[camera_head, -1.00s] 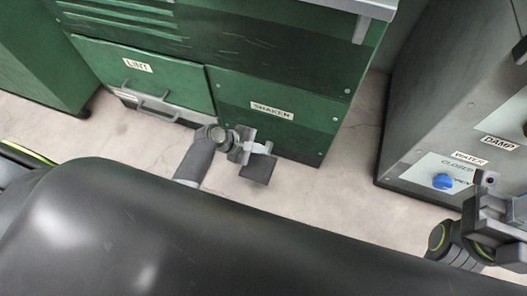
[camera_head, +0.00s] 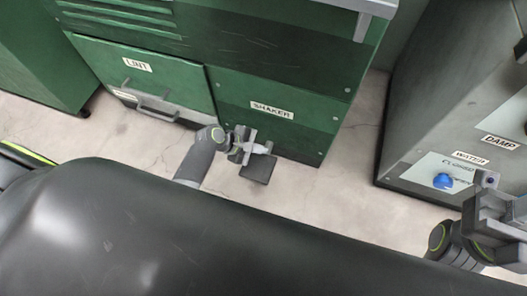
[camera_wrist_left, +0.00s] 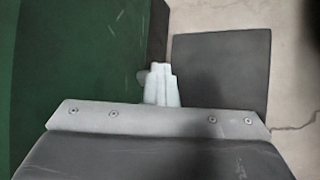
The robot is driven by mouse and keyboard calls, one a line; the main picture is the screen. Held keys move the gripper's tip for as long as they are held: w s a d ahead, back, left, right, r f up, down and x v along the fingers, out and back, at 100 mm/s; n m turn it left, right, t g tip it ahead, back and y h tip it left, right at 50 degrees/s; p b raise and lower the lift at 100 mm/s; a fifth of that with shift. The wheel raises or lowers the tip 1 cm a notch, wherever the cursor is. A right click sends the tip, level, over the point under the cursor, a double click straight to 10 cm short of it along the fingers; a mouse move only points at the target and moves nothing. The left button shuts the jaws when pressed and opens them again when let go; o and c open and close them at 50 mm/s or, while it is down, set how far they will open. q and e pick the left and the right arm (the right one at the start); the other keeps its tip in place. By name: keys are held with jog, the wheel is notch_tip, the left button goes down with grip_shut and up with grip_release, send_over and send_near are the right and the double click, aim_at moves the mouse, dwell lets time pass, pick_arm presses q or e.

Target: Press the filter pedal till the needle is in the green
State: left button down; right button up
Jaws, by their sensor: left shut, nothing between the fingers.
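A dark square pedal plate (camera_head: 257,169) sits low in front of the green panel labelled SHAKER (camera_head: 272,110). It also shows in the left wrist view (camera_wrist_left: 222,62), to the right of the fingertips. My left gripper (camera_head: 262,149) is shut and empty, at the pedal's upper edge in the head view. In the left wrist view its pale fingers (camera_wrist_left: 161,86) are together, overlapping the pedal's left edge; I cannot tell whether they touch it. My right gripper (camera_head: 486,190) is at the right edge, its jaw state unclear. No gauge needle is visible.
Left of the SHAKER panel is a LINT drawer (camera_head: 139,80) with a grey handle (camera_head: 152,107). A grey cabinet at right carries WATER (camera_head: 471,158) and DAMP (camera_head: 501,142) labels and a blue knob (camera_head: 443,181). Bare floor (camera_head: 350,205) lies between.

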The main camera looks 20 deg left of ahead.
pick_arm(q)
jog(key=shift+s+f+b, duration=0.15)
jog(key=shift+f+b, duration=0.15)
jog(key=shift+f, duration=0.45)
dwell(0.7)
jog(key=shift+r+p, duration=0.85)
jog(key=shift+p, duration=0.25)
jog(key=shift+r+p, duration=0.6)
jog(key=shift+r, duration=0.2)
notch_tip(320, 180, up, 5)
jog(key=p, duration=0.6)
jog(key=shift+f, duration=0.2)
